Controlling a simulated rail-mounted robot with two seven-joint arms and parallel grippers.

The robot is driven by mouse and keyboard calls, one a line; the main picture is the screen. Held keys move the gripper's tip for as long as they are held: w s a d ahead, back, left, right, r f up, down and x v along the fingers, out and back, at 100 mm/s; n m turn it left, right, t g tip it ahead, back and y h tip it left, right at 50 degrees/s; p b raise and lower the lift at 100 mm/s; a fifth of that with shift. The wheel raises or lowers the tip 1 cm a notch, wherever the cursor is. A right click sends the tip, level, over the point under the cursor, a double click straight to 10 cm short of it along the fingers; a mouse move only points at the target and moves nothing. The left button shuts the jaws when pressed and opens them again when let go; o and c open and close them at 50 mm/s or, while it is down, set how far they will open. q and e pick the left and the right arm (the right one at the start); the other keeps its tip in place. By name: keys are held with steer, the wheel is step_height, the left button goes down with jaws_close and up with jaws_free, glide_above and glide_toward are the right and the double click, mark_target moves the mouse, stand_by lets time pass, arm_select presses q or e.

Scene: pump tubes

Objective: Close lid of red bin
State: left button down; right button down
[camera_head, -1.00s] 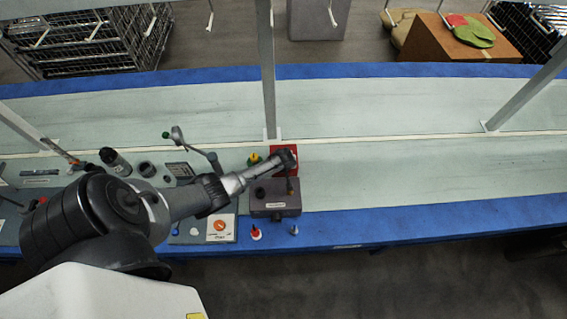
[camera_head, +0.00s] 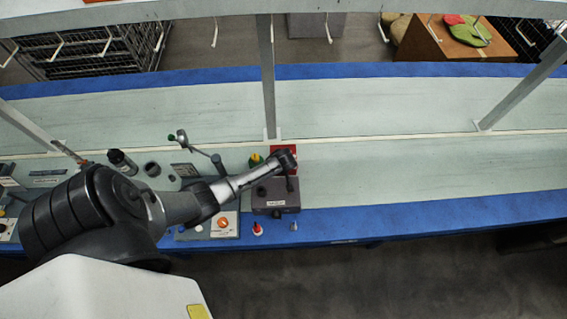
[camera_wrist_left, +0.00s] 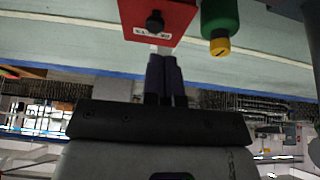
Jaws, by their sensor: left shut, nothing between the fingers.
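The red bin (camera_head: 284,151) stands on the bench behind a dark grey bin, mostly hidden by my left wrist in the head view. In the left wrist view, its red face with a black knob and a white label (camera_wrist_left: 157,20) is at the top. My left gripper (camera_wrist_left: 165,57) is shut and empty, with its fingertips just below the red face's lower edge. I cannot tell whether they touch it. In the head view, my left gripper (camera_head: 291,184) points down over the grey bin. How far the red lid is open is unclear.
The dark grey bin (camera_head: 276,199) with a knob and label stands in front. A green bottle with a yellow cap (camera_wrist_left: 219,20) is close beside the red bin. The bench to the right is clear.

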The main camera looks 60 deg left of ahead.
arm_select(q)
steer(key=w+a+r+m+t+y+b, duration=0.1)
steer(key=w+a+r+y+b, duration=0.1)
steer(key=w+a+r+b, duration=0.45)
steer(key=w+a+r+m+t+y+b, duration=0.1)
steer(key=w+a+r+b, duration=0.2)
steer(key=a+b, duration=0.65)
steer(key=s+d+f+n+g+h, duration=0.2)
steer(key=s+d+f+g+h, duration=0.2)
steer(key=s+d+h, duration=0.35)
steer(key=shift+h, duration=0.45)
steer(key=f+b, duration=0.1)
steer(key=f, duration=0.3)
steer(key=w+d+f+b, duration=0.1)
steer(key=f, duration=0.2)
steer(key=d+f+b, duration=0.1)
steer(key=f, duration=0.3)
steer(key=shift+w+d+f, duration=0.2)
steer(key=shift+w+f, duration=0.05)
steer(key=shift+f, duration=0.05)
steer(key=shift+f+b, duration=0.5)
steer(key=shift+f, duration=0.35)
